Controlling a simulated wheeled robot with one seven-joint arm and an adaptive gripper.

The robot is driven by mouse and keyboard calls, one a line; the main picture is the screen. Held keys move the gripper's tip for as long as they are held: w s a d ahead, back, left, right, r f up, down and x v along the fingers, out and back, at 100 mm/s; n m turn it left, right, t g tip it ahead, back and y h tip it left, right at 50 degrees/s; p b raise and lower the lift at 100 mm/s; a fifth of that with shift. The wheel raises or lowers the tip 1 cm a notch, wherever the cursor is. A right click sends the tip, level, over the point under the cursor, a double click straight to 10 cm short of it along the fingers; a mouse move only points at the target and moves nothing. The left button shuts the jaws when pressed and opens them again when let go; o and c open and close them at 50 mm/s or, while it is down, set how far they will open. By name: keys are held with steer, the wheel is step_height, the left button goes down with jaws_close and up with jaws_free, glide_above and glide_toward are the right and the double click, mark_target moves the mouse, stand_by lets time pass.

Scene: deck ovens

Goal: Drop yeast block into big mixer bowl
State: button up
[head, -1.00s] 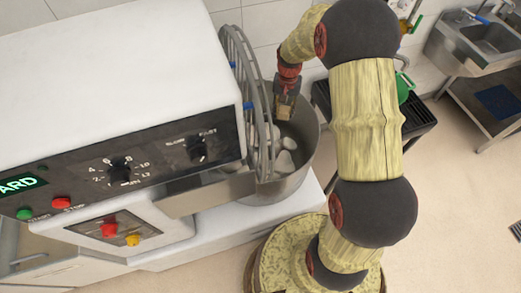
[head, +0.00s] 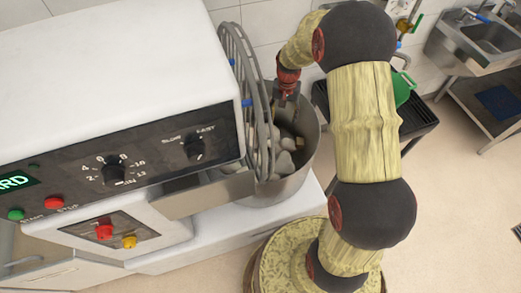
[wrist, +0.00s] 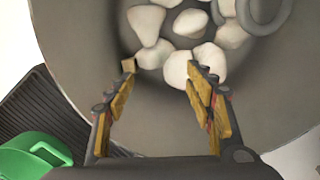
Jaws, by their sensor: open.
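The big mixer bowl (head: 303,172) is grey metal and holds several pale lumps (head: 285,160). In the wrist view the bowl (wrist: 75,45) fills most of the picture, with the lumps (wrist: 190,22) at its bottom. My gripper (head: 286,104) points down over the bowl's open side. In the wrist view my gripper (wrist: 160,72) has its fingers wide apart with nothing held between them. A small tan block (wrist: 128,65), which looks like the yeast block, shows beside the left fingertip, inside the bowl's outline. It is partly hidden by that finger, and I cannot tell whether it has settled.
A wire guard (head: 248,90) stands along the bowl's left side beside the white mixer body (head: 120,70). A metal spiral hook (wrist: 262,18) is inside the bowl. A dark ribbed rack (wrist: 35,105) and a green container (wrist: 30,158) lie outside the bowl.

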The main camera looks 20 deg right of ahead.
step_height(320, 180, up, 12)
stand_by(0.7)
stand_by(0.4)
steer(key=s+a+r+n+t, duration=0.2)
steer(key=s+r, duration=0.4)
steer(key=s, duration=0.3)
steer(key=s+a+r+n+t, duration=0.1)
steer(key=s+a+r+n, duration=0.1)
steer(key=s+a+r, duration=0.3)
steer(key=s+a+r+n+t, duration=0.2)
steer(key=s+a+r, duration=0.2)
steer(key=s, duration=0.9)
step_height(320, 180, up, 3)
steer(key=shift+a+f+t, duration=0.2)
steer(key=shift+t, duration=0.1)
steer(key=shift+s, duration=0.1)
steer(key=shift+c, duration=0.4)
